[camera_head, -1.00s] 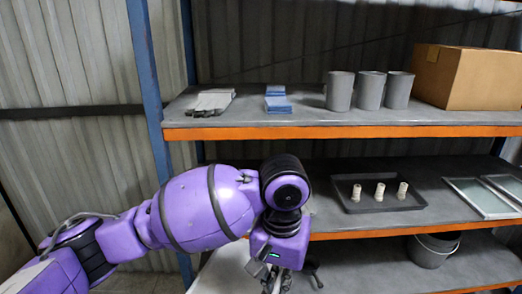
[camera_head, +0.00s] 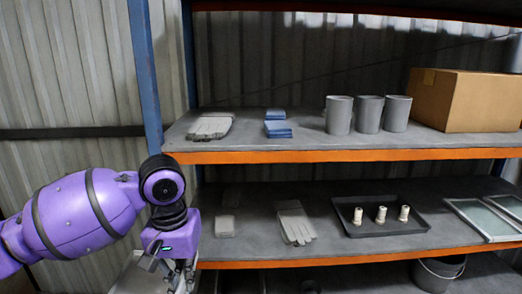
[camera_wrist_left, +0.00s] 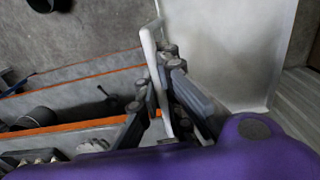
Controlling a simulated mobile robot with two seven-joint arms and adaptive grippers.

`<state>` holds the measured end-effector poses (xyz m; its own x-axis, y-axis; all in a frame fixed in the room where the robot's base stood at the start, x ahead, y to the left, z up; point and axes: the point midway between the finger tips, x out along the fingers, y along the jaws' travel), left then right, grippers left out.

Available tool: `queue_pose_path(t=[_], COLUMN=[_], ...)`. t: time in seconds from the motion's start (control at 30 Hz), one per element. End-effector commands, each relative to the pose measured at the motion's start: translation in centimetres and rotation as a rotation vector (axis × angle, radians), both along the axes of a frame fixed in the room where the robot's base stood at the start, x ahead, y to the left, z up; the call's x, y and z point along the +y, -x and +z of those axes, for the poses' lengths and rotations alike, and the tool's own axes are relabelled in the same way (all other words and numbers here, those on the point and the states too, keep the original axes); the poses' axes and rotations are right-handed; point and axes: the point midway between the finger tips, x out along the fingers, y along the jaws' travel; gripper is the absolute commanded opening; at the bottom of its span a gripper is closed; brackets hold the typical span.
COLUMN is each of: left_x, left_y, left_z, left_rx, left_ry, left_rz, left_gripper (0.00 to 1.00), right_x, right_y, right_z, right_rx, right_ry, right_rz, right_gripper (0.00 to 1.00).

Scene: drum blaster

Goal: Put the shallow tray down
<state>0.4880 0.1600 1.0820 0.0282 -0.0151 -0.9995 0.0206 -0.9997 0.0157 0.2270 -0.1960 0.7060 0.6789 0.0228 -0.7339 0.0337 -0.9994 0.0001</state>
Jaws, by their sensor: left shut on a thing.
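A pale shallow tray (camera_wrist_left: 235,45) fills the upper right of the left wrist view, with its raised rim (camera_wrist_left: 150,55) between my fingers. My left gripper (camera_wrist_left: 160,85) is shut on that rim. In the head view my left gripper (camera_head: 172,277) points down at the lower left, in front of the blue shelf post. A pale piece of the tray (camera_head: 128,277) shows beside it at the bottom edge; the rest is hidden or out of frame. My right gripper is in neither view.
The middle shelf (camera_head: 270,240) holds grey gloves (camera_head: 295,222), a small grey stack (camera_head: 225,222), a dark tray (camera_head: 348,213) with three spools, and glass-like panels (camera_head: 480,220). The upper shelf holds gloves, blue cloths, three grey cups and a carton (camera_head: 465,100). A bucket (camera_head: 437,273) is below.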

Motion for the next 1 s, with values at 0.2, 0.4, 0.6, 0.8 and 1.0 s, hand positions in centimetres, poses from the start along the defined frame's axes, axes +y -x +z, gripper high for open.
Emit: queue_pose_path(t=[0.2, 0.4, 0.6, 0.8, 1.0], left_x=[0.3, 1.0, 0.9, 0.5, -2.0], left_y=[5.7, 7.2, 7.1, 6.9, 5.9], left_z=[-2.3, -3.5, -3.5, -3.1, -0.7], left_rx=[0.007, 0.032, 0.031, 0.030, 0.025], left_ry=[-0.003, -0.007, -0.008, -0.007, -0.008], left_rz=[-0.020, -0.020, -0.021, -0.040, -0.187], left_gripper=[0.00, 0.00, 0.00, 0.00, 0.00], right_x=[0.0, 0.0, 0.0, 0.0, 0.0], right_y=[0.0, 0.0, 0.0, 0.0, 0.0], right_z=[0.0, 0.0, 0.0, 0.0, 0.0], right_rx=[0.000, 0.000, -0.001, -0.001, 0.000], right_ry=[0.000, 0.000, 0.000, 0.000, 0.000], right_rz=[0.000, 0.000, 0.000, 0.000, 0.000], right_gripper=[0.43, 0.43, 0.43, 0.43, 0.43])
